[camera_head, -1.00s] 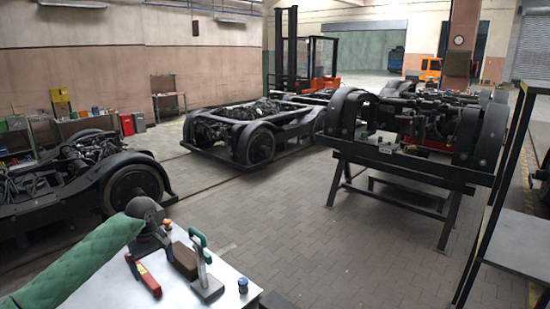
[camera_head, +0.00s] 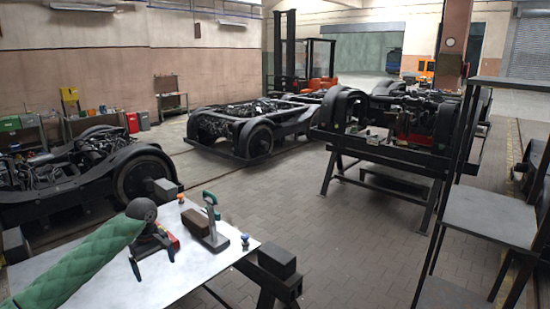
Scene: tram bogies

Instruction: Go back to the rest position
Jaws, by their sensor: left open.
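My left arm, in a green quilted sleeve, comes in from the lower left. My left gripper (camera_head: 153,264) is open and empty, with its dark fingers spread above the white tabletop (camera_head: 195,268). Beyond it a red tool (camera_head: 173,241) is partly hidden by the gripper. A brown block (camera_head: 195,223) and a grey tool with a green handle (camera_head: 212,220) stand to the right of it, apart from the fingers. My right gripper is not in view.
A small blue-topped item (camera_head: 245,240) is near the table's right edge. A dark shelf rack (camera_head: 488,215) stands at the right. Bogies rest on the floor (camera_head: 256,137) and on a stand (camera_head: 390,155). The paved floor (camera_head: 320,225) between is clear.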

